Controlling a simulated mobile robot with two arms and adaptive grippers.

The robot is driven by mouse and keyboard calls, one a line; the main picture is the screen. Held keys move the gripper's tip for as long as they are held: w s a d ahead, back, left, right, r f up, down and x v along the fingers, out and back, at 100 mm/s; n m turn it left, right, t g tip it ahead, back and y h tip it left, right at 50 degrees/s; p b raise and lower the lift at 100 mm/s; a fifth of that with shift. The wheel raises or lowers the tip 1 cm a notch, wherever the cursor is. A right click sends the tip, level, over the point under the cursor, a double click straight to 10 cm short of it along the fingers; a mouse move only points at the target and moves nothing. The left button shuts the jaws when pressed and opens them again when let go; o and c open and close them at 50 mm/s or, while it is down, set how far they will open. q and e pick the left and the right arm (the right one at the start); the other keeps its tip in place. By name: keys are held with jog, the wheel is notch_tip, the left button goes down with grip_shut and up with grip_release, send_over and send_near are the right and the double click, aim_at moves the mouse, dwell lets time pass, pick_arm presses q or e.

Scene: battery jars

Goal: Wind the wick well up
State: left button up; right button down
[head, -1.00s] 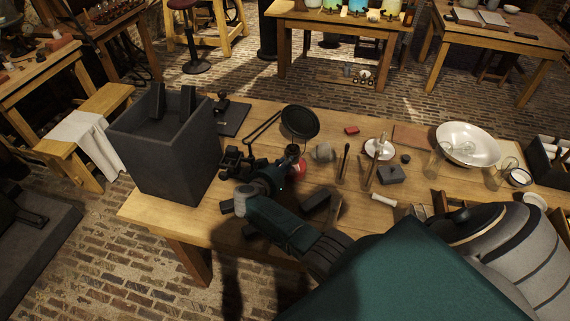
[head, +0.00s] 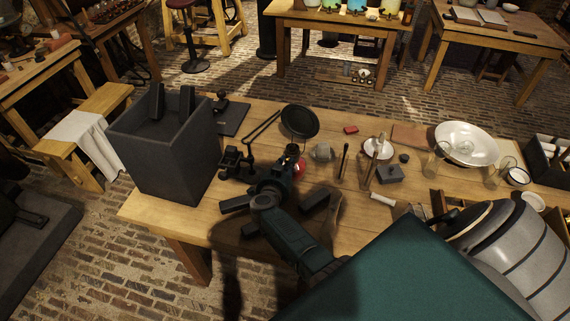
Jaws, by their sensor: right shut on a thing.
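A small lamp with a red body (head: 300,166) and a dark top (head: 292,149) stands on the wooden bench, left of its middle. My right gripper (head: 287,173) reaches in from the lower right and is shut at the lamp's near left side, on what seems to be its wick knob. The fingers and arm hide the knob and part of the lamp's body. The wick is too small and dark to tell its height. My left gripper is not in view.
A tall dark grey box (head: 163,160) stands at the bench's left end. A black round pan (head: 299,121) lies behind the lamp, a grey cup (head: 322,152) right of it. A white bowl (head: 467,143) and glasses stand at the right.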

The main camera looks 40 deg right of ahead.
jog(key=shift+d+f+m+t+b, duration=0.15)
jog(key=shift+m+t+b, duration=0.15)
jog(key=shift+m+b, duration=0.35)
jog(key=shift+s+f+m+t+h+b, duration=0.15)
jog(key=shift+m+t+b, duration=0.6)
jog(key=shift+m+b, duration=1.45)
jog(key=shift+s+f+m+t+h+b, duration=0.15)
jog(key=shift+m+t+b, duration=0.7)
jog(key=shift+b, duration=2.4)
jog(key=shift+f+m+t+h+b, duration=0.15)
jog(key=shift+m+t+b, duration=0.45)
jog(key=shift+m+b, duration=1.65)
jog(key=shift+n+b, duration=0.45)
jog(key=c, duration=1.7)
grip_release()
jog(key=shift+o, duration=0.2)
jog(key=shift+r, duration=0.1)
